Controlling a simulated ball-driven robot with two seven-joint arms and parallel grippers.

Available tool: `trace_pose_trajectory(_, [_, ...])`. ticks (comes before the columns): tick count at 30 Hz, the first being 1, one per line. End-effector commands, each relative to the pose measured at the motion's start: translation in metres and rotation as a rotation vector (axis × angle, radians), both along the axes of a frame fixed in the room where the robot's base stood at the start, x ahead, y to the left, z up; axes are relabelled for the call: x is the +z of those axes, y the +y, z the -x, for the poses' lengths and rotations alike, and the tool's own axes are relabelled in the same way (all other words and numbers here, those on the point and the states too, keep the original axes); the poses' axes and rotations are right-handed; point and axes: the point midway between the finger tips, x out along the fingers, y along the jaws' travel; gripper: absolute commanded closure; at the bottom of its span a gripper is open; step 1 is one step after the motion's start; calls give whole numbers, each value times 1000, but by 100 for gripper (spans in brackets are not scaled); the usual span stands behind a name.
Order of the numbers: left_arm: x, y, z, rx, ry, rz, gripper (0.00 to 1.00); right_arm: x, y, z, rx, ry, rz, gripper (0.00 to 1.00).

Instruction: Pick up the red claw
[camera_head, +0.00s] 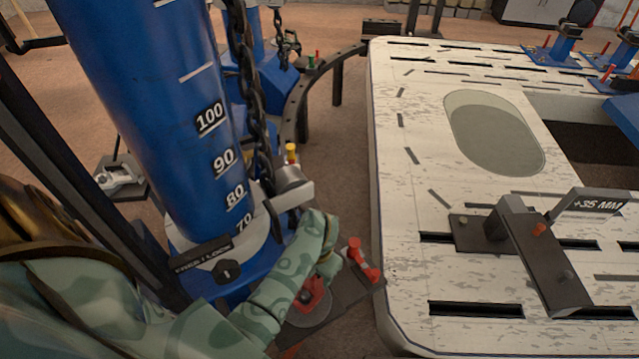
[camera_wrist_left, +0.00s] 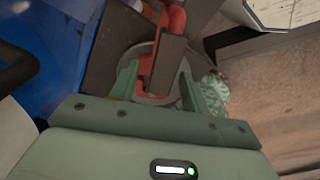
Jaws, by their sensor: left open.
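A red claw (camera_head: 313,297) lies over a round grey disc on a dark plate (camera_head: 343,306), partly hidden by my left arm. In the left wrist view the red claw (camera_wrist_left: 146,68) is between my two green fingers, with a dark bar across part of it. My left gripper (camera_wrist_left: 158,82) is open, one finger on each side of the claw, and I cannot tell whether either finger touches it. In the head view my left gripper (camera_head: 326,272) is low beside the plate and mostly hidden. My right gripper does not show.
A red upright part (camera_head: 362,258) stands on the plate just to the right. A tall blue cylinder (camera_head: 150,110) with a chain (camera_head: 250,95) rises at the left.

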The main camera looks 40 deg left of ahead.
Motion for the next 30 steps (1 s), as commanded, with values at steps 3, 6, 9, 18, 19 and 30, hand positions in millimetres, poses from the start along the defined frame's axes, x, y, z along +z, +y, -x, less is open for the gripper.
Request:
trace_pose_trajectory(3, [-4, 0, 0, 0, -1, 0, 54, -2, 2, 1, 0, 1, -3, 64])
trace_pose_trajectory(6, [-3, 0, -1, 0, -2, 0, 54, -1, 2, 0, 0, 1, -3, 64])
trace_pose_trajectory(9, [-3, 0, -1, 0, -2, 0, 68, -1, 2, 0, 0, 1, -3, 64])
trace_pose_trajectory(18, [-2, 0, -1, 0, -4, -1, 100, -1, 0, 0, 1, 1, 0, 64])
trace_pose_trajectory(19, [-2, 0, -1, 0, -4, -1, 100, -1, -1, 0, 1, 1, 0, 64])
trace_pose_trajectory(30, [21, 0, -2, -1, -7, -2, 100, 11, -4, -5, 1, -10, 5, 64])
